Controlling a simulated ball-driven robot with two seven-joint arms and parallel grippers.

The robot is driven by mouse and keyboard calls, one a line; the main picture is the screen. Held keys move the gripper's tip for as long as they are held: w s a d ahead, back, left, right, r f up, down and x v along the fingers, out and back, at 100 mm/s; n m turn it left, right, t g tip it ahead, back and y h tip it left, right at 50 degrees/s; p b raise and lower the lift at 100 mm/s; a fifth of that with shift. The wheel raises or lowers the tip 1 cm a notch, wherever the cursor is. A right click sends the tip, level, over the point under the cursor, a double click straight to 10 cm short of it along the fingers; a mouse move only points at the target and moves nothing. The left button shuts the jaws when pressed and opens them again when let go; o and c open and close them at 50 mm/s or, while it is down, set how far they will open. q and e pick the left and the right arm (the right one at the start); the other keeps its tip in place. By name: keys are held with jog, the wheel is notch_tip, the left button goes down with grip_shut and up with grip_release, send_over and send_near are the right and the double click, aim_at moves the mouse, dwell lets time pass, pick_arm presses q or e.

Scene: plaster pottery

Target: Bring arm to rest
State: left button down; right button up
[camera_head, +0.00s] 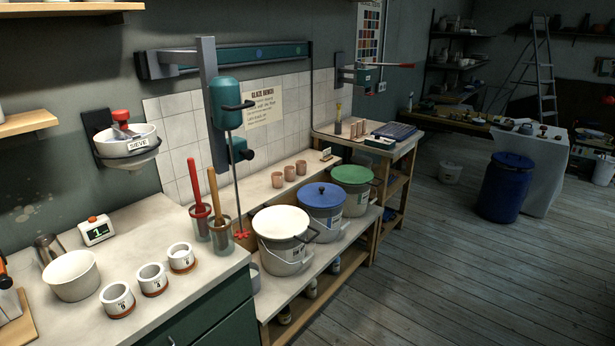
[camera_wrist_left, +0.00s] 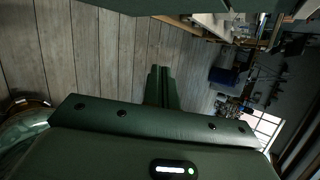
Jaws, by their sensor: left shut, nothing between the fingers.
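My left gripper (camera_wrist_left: 162,84) shows in the left wrist view. Its dark green fingers are together with nothing between them. They point out over the plank floor (camera_wrist_left: 100,60), apart from any object. Neither arm shows in the head view, and my right gripper is in no view.
Lidded buckets (camera_head: 322,209) stand on a low shelf. A blue barrel (camera_head: 503,187) stands on the right; the floor (camera_head: 450,270) before it is clear.

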pick_arm(q)
jog(key=s+d+f+n+g+y, duration=0.1)
jog(key=s+f+n+g, duration=0.1)
jog(key=s+f+n, duration=0.55)
jog(key=s+d+f+n+g+y, duration=0.15)
jog(key=s+f+n, duration=0.25)
jog(key=s, duration=0.6)
jog(key=s+d+f+n+g, duration=0.1)
jog(key=s+n, duration=0.2)
jog(key=s, duration=0.3)
jog(key=s+d+f+n+g, duration=0.2)
jog(key=s+n, duration=0.1)
jog(key=s, duration=0.4)
jog(key=s+d+f+n+g+b, duration=0.1)
jog(key=s+d+n+g, duration=0.1)
jog(key=s+n, duration=0.2)
jog(key=s, duration=0.3)
jog(key=shift+f, duration=0.35)
jog(key=shift+d, duration=0.1)
